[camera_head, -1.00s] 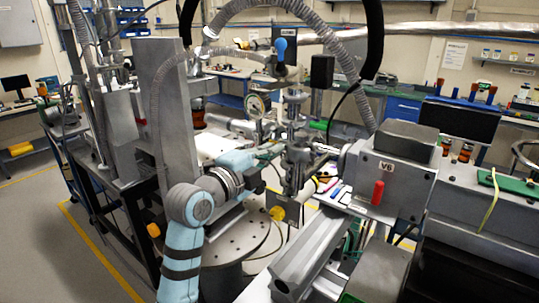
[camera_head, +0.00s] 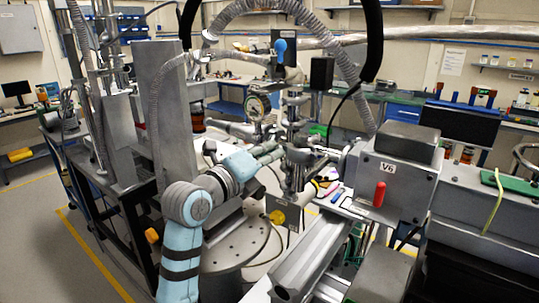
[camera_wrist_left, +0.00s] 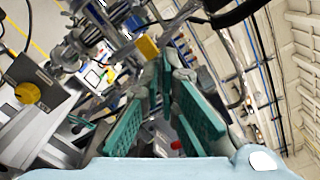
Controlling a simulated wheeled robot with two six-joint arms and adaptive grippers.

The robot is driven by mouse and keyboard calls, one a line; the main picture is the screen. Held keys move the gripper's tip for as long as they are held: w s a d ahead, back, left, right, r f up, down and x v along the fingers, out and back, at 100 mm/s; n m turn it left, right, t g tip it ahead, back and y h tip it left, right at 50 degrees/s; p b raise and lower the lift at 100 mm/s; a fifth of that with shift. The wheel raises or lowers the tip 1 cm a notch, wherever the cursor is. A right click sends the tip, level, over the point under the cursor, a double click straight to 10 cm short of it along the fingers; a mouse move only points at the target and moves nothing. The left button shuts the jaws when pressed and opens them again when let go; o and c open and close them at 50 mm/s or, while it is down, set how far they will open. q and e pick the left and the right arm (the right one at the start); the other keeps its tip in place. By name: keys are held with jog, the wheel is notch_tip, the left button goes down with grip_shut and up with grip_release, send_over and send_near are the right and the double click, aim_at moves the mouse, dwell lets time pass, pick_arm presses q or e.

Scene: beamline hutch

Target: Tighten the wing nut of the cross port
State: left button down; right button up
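The steel cross port assembly (camera_head: 296,150) stands upright left of the grey V6 box. I cannot make out its wing nut clearly in either view. My left gripper (camera_head: 284,152) reaches in from the left, close to this assembly; the head view does not show whether they touch. In the left wrist view its two teal-padded fingers (camera_wrist_left: 160,112) stand apart, with no held thing visible between them. A yellow knob (camera_head: 277,216) on a plate sits below the gripper and also shows at the left of the wrist view (camera_wrist_left: 27,94). My right gripper is not in view.
The V6 box (camera_head: 400,184) with a red handle (camera_head: 379,193) stands to the right. A ribbed hose (camera_head: 335,50) arches above, and a round gauge (camera_head: 257,106) is behind the arm. A round perforated plate (camera_head: 235,246) lies below. A tall grey panel (camera_head: 165,115) stands left.

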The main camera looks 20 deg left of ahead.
pick_arm(q)
jog(key=c, duration=2.3)
grip_release()
jog(key=shift+f, duration=0.25)
jog(key=shift+o, duration=0.9)
jog(key=shift+s+r, duration=0.1)
jog(key=shift+r, duration=0.05)
